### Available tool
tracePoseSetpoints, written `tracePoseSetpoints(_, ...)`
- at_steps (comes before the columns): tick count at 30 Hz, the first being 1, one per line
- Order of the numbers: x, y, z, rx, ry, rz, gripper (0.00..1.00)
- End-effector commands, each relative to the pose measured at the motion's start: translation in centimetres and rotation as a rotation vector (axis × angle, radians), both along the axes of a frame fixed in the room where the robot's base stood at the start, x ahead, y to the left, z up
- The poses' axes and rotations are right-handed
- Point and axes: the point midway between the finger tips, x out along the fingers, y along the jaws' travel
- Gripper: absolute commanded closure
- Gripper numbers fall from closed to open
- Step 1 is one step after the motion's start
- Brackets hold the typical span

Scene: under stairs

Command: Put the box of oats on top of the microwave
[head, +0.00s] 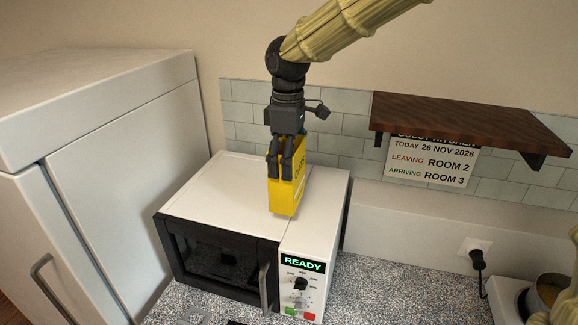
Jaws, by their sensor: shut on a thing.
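The yellow box of oats (288,192) is upright, with dark lettering partly visible on its side. My gripper (280,172) points down and is shut on the upper part of the box. The fingers hide part of the box's front. The microwave (215,196) is white with a black door and a panel reading "READY". The box is over the right part of its top, near the front half. I cannot tell whether the box's base touches the microwave top or hangs just above it.
A white fridge (120,150) stands to the left. A dark wooden shelf (460,118) juts from the wall at right, above a sign (430,160). A plug (477,258) sits in a wall socket. A pot (548,290) stands at lower right. The left of the microwave top is clear.

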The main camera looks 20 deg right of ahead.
Motion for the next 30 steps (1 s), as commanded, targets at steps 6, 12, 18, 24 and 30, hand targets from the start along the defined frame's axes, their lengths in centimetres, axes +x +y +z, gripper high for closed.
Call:
tracePoseSetpoints(6,0.9,-0.5,0.1,0.001,0.0,-0.001,0.5)
tracePoseSetpoints(12,0.7,-0.5,-1.3,-0.001,0.003,0.001,0.5)
tracePoseSetpoints(18,0.8,-0.5,-2.8,-0.001,0.002,0.0,0.5)
tracePoseSetpoints(24,0.8,-0.5,-3.6,0.0,0.0,0.0,0.5)
tracePoseSetpoints(30,0.8,-0.5,-3.6,0.0,0.0,0.0,0.5)
